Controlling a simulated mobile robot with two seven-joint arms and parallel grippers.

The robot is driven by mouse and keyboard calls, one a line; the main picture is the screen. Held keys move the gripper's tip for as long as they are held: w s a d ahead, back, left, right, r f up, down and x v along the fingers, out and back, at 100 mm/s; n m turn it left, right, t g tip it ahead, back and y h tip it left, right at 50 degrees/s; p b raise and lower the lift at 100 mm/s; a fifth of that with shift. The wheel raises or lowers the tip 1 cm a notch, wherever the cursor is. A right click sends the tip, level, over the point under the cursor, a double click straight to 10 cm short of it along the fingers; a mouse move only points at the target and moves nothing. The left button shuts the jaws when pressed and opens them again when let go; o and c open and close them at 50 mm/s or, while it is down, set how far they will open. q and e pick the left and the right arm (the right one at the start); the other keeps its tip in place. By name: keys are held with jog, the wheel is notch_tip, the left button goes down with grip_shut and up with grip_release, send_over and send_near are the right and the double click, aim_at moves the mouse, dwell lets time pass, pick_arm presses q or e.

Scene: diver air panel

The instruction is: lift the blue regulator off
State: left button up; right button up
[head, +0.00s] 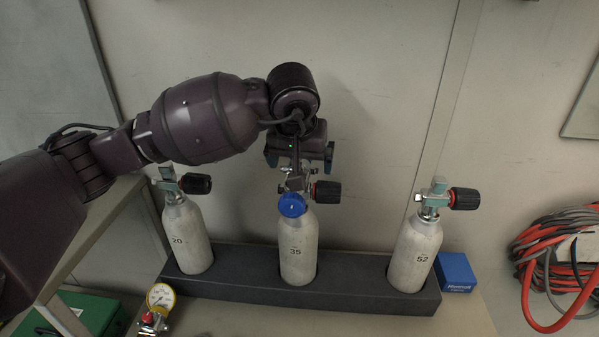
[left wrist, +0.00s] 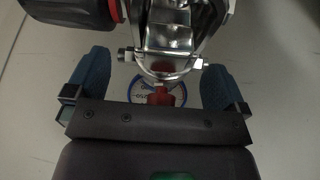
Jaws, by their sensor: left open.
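The blue regulator (head: 292,205) is a round blue body at the valve of the middle cylinder (head: 297,250), marked 35. In the left wrist view its blue-rimmed dial (left wrist: 150,88) shows partly, behind a metal yoke (left wrist: 172,40) and a red part. My left gripper (head: 299,160) is above the middle cylinder's valve, pointing down. Its two blue fingers (left wrist: 155,85) are apart, one on each side of the regulator, with gaps visible; I cannot tell if either touches. My right gripper does not show.
Cylinder 20 (head: 187,238) and cylinder 52 (head: 415,255) stand left and right in the dark rack (head: 340,291). A yellow-rimmed gauge (head: 160,298) is front left. A blue box (head: 455,272) and coiled hoses (head: 545,262) are at right. The wall is close behind.

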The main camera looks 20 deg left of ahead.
pick_arm(q)
jog(key=shift+r, duration=0.1)
jog(key=c, duration=1.3)
jog(key=shift+r, duration=0.15)
